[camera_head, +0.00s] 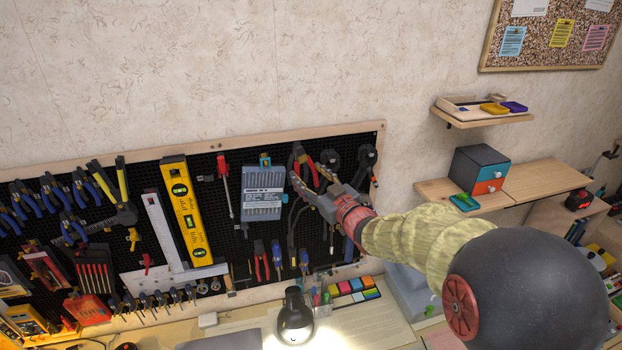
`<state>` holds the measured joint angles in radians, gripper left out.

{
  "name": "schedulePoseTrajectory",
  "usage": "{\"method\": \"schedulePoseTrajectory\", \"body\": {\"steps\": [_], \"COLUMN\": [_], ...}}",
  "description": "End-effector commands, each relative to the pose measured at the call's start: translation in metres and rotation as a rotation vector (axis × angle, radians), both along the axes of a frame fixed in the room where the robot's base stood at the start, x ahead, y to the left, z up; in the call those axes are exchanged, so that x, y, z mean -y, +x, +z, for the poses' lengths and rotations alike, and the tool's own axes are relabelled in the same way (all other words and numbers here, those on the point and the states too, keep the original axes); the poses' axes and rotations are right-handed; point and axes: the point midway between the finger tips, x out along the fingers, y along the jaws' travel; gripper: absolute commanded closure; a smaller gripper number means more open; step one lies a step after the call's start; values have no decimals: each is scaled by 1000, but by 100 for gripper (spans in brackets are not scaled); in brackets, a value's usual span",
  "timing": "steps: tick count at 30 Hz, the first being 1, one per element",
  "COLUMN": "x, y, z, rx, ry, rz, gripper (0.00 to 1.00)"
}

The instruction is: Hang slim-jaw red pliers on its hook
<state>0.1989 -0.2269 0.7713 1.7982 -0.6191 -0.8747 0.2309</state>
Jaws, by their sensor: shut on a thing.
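The red pliers (306,162) are at the right part of the black pegboard (231,164), with their red handles showing just left of and above my gripper. My gripper (312,190) is shut on the pliers, close in front of the board. The lower part of the pliers is partly hidden by the fingers. The hook for the pliers is hidden or too small to make out. I cannot tell whether the pliers touch the board.
A grey packet (263,204) hangs left of my gripper, and a yellow level (186,212) hangs farther left. Black tools (367,158) hang close on the right. More pliers (261,262) hang below. A black lamp (295,315) stands on the desk beneath the board.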

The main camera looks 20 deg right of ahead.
Motion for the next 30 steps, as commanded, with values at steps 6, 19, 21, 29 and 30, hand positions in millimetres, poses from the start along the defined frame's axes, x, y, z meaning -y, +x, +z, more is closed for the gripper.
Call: {"method": "schedulePoseTrajectory", "body": {"steps": [6,19,21,29,30], "x": [0,-1,0,0,0], "y": [12,32,33,34,34], "z": [0,-9,-10,-10,-10], "rx": [1,2,3,2,2], "ry": [0,-1,0,0,0], "rz": [0,1,2,0,0], "gripper": [88,88,88,88,88]}}
